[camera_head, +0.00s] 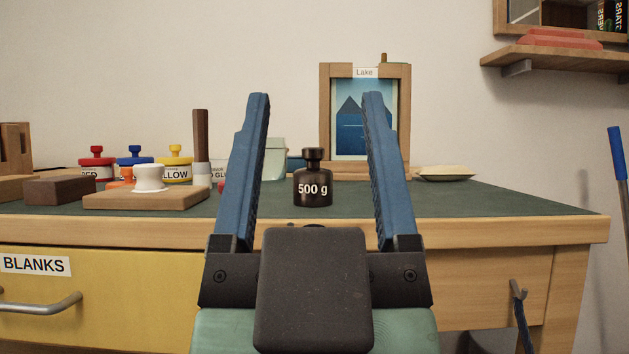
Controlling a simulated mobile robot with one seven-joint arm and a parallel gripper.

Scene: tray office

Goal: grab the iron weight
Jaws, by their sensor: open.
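The iron weight (313,187) is a dark, rounded cylinder with a knob on top, marked "500 g". It stands upright on the green top of the workbench (480,198), back from the front edge. My gripper (316,98) is open and empty, with two blue fingers spread wide. In the picture the weight shows between the fingers, apart from both. The gripper body is nearer to me than the weight. How far the fingertips reach in depth is hard to tell.
A framed Lake picture (364,115) stands behind the weight. A glass jar (275,160) is behind left. A wooden board (135,199) with a white knob-like piece (149,178) and paint pots (97,161) stand left. A shallow dish (444,173) is right. Bench top at right front is clear.

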